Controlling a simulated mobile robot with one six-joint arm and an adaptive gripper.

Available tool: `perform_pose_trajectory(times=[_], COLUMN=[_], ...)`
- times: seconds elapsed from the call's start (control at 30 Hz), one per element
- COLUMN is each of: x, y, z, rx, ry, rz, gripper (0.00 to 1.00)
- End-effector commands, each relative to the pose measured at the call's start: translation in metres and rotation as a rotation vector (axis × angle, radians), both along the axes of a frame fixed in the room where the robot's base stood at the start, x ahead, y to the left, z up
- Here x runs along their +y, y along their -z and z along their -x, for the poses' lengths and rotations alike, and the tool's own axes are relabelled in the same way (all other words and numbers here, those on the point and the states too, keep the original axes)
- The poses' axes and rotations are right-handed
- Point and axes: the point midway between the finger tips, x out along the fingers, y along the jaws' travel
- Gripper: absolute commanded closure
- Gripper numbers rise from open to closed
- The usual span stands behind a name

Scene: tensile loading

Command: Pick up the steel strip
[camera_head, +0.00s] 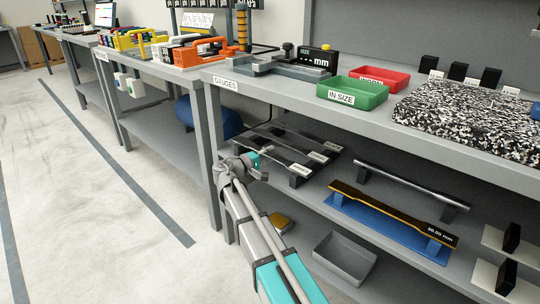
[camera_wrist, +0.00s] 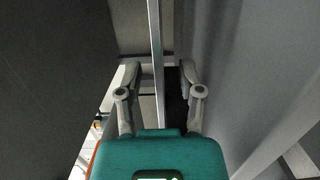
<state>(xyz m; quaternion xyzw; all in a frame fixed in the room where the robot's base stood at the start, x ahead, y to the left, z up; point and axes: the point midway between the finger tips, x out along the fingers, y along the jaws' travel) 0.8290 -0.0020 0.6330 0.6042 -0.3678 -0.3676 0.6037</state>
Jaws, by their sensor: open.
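My gripper (camera_head: 258,163) is at the left end of the lower shelf, below the bench top, well left of that strip and close to a rack of dark strips (camera_head: 292,148). In the wrist view, my gripper (camera_wrist: 160,70) has its two fingers spread apart. A long pale bar (camera_wrist: 156,45) shows between them; I cannot tell whether it is a strip or part of the bench.
A dark strip with yellow edges (camera_head: 390,212) rests on a blue stand (camera_head: 372,215) at the shelf's front. A grey bin (camera_head: 345,258) stands below. The bench top (camera_head: 300,92) overhangs the shelf and carries a green tray (camera_head: 352,92). Open floor (camera_head: 90,190) lies left.

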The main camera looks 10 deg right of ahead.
Motion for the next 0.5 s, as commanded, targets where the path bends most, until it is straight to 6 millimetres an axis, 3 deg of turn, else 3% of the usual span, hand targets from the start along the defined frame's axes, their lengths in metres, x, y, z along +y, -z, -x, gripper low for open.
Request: perform_pose_trajectory(times=[0.5], x=[0.0001], y=[0.0000], z=[0.0000], rx=[0.000], ry=[0.000], rz=[0.000], gripper=[0.51])
